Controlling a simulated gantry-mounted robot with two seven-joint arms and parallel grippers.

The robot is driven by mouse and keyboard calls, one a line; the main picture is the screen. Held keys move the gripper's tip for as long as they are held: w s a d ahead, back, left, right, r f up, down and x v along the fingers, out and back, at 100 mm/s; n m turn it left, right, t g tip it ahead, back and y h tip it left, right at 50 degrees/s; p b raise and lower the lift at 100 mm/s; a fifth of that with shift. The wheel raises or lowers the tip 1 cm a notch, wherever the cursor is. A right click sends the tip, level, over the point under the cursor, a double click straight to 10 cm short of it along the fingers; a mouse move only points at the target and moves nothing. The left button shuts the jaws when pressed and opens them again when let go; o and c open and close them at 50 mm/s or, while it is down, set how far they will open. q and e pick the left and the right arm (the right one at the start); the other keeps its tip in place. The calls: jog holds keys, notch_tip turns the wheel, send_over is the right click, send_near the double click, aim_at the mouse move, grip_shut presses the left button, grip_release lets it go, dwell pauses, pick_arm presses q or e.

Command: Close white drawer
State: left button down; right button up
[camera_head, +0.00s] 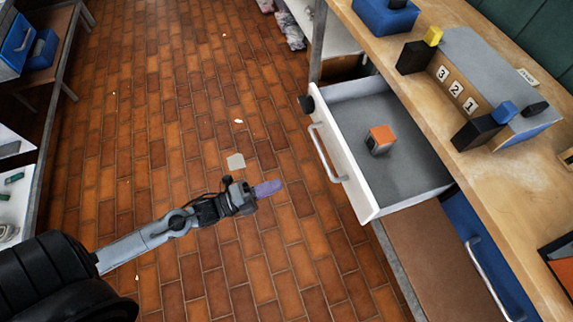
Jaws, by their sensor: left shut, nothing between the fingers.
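The white drawer (345,165) stands pulled out from under the wooden workbench on the right. Its front panel faces left and carries a silver bar handle (327,153). Inside, on the grey drawer floor, lies a small orange-topped grey cube (380,139). My left gripper (268,188) is shut and empty, with purple fingertips. It appears in front of the drawer, to the left of the handle in the picture, apart from it. My right gripper is not in view.
The workbench (428,91) carries a grey block with number tiles (457,89), black and blue pieces and a blue bin (386,16). Below the drawer is a brown surface (440,255) and a blue drawer (480,245). The brick floor (190,90) left of the drawer is open.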

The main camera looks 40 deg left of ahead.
pick_arm(q)
jog(key=w+d+r+m+h+b, duration=0.1)
jog(key=w+d+r+b, duration=0.3)
jog(key=w, duration=0.5)
jog(key=shift+w+d+m+t, duration=0.3)
jog(key=shift+d, duration=0.8)
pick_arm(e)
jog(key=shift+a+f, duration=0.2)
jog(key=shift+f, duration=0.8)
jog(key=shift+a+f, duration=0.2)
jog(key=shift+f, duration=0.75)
